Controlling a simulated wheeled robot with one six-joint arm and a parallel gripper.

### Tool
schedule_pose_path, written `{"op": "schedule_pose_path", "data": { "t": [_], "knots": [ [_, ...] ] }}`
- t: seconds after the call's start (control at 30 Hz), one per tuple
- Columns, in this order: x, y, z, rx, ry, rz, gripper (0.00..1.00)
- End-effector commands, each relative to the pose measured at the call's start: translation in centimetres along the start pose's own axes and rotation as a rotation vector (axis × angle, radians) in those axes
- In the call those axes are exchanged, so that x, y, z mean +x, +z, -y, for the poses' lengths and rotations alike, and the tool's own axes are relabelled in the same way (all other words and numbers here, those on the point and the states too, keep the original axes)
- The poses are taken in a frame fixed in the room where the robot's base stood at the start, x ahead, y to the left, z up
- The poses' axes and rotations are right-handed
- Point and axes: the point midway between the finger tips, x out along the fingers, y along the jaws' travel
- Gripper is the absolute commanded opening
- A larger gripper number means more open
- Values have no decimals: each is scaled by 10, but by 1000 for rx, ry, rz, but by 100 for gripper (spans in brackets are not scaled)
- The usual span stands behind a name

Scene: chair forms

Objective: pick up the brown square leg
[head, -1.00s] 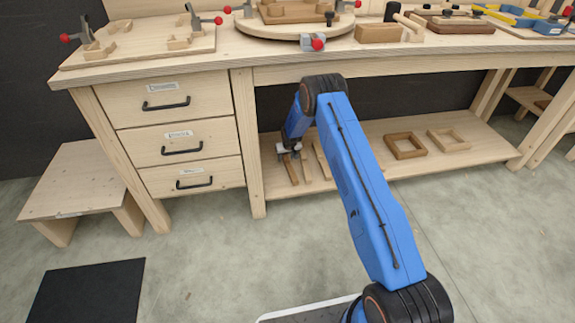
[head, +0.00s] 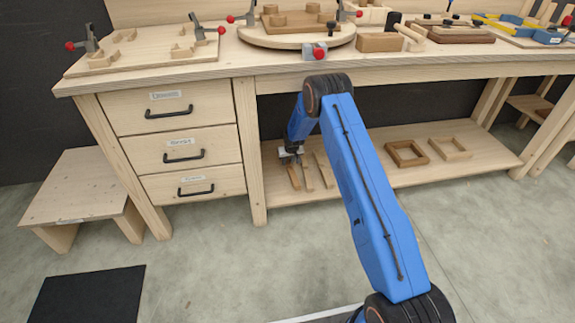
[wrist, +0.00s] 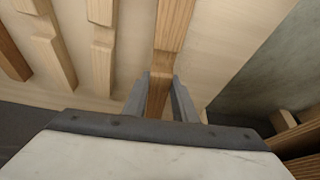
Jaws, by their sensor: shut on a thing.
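My gripper (wrist: 159,98) is shut on the brown square leg (wrist: 172,30), a straight bar of warm brown wood. In the wrist view the leg runs from between the fingers up to the top edge. In the head view the leg (head: 294,179) shows at the left part of the low shelf, just below my gripper (head: 289,160). The hold itself is hidden in the head view. I cannot tell whether the leg is clear of the shelf.
Paler notched legs (wrist: 102,45) lie beside the held one on the low shelf (head: 370,180). A drawer unit (head: 170,115) stands left. The bench top overhangs the shelf.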

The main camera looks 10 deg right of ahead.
Motion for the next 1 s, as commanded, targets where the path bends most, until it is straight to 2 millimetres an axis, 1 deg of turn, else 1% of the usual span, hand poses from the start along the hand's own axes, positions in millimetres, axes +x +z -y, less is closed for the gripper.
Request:
{"op": "schedule_pose_path", "data": {
  "t": [0.03,0.17,0.3,0.5,0.8,1.0],
  "knots": [
    [-3,10,0,0,0,4,0],
    [-13,34,0,1,0,3,0],
    [-26,64,0,0,0,4,0],
    [-42,104,0,-1,2,4,0],
    [-57,141,0,1,0,3,0],
    [-63,154,0,0,0,2,0]
  ]
}}
